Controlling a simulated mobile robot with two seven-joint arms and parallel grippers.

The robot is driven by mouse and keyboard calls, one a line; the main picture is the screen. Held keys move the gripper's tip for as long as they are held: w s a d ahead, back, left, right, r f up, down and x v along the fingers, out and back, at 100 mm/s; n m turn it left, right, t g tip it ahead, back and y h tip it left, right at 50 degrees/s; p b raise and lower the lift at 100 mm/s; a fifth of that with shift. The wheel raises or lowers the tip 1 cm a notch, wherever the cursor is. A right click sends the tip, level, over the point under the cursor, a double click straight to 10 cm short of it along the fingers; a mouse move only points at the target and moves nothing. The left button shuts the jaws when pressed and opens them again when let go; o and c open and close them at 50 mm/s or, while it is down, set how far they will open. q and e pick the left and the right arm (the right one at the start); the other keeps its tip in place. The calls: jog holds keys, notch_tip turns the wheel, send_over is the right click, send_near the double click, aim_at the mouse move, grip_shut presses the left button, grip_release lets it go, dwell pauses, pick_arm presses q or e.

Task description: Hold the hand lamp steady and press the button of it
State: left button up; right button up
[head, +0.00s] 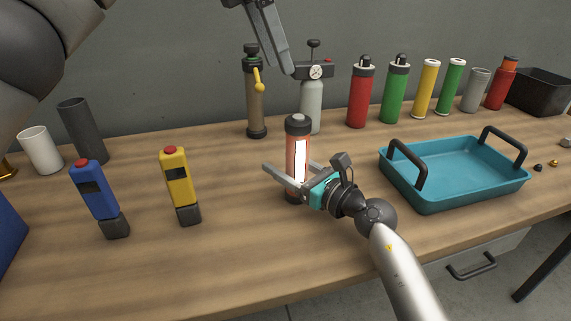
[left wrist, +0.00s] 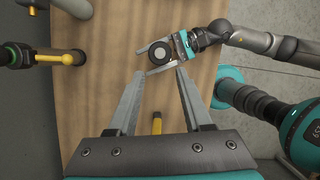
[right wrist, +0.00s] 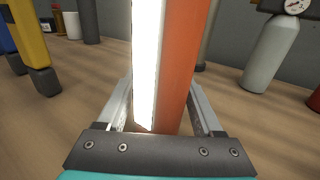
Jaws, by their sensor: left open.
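The hand lamp (head: 298,155) stands upright, an orange tube with a lit white strip and a dark cap. The left wrist view shows its round top (left wrist: 159,54) from above, with a paler disc inside a dark rim. My right gripper (head: 288,184) is around the lower body, one finger on each side. In the right wrist view the fingers lie close against the lamp (right wrist: 175,70) and their tips are hidden behind it. My left gripper (head: 284,66) is open and empty, above and behind the lamp, apart from it.
A yellow device (head: 179,178) and a blue device (head: 96,192) stand left of the lamp. A teal tray (head: 455,198) lies to the right. The wooden table front is clear.

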aim_at(293, 121)
grip_shut()
pick_arm(q)
grip_shut()
dwell(0.4)
dwell(0.4)
dwell(1.1)
jog(key=shift+w+d+f+m+t+h, duration=0.15)
jog(key=shift+d+f+m+t+h, duration=0.3)
jog(key=shift+f+t, duration=0.65)
jog(key=shift+w+d+f+m+t+h, duration=0.2)
jog(key=shift+d+f+m+t, duration=0.3)
jog(key=shift+f+m+t, duration=0.6)
jog(key=shift+w+d+f+m+t+h, duration=0.2)
jog(key=shift+d+f+m+t, duration=0.35)
jog(key=shift+f, duration=0.9)
